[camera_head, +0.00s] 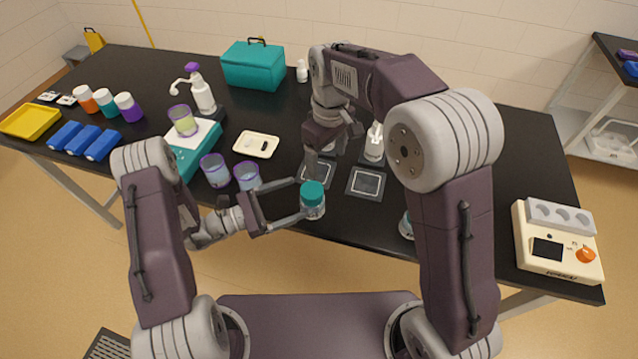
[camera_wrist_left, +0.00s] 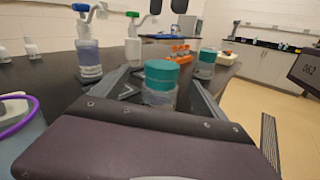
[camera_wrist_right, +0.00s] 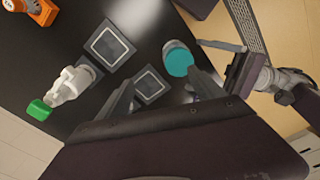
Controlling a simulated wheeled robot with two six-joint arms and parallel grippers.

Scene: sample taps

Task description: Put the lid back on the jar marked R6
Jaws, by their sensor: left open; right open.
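A clear jar (camera_head: 312,210) with a teal lid (camera_head: 312,190) on top stands upright near the table's front edge. My left gripper (camera_head: 301,198) is open, its fingers on either side of this jar; the left wrist view shows the lid (camera_wrist_left: 161,73) between the fingers. In the right wrist view the lid (camera_wrist_right: 178,60) lies just beyond the fingertips of my right gripper (camera_wrist_right: 163,92). The right gripper is open and empty above the table, behind the jar. A second jar (camera_wrist_left: 206,68) with a teal lid stands farther off in the left wrist view. No R6 mark is readable.
Two dark square pads (camera_head: 367,184) lie behind the jar. Purple-rimmed cups (camera_head: 215,171) and a white tray (camera_head: 256,145) stand left of it. A beige device (camera_head: 556,240) is at the right end. My right arm hides part of the table.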

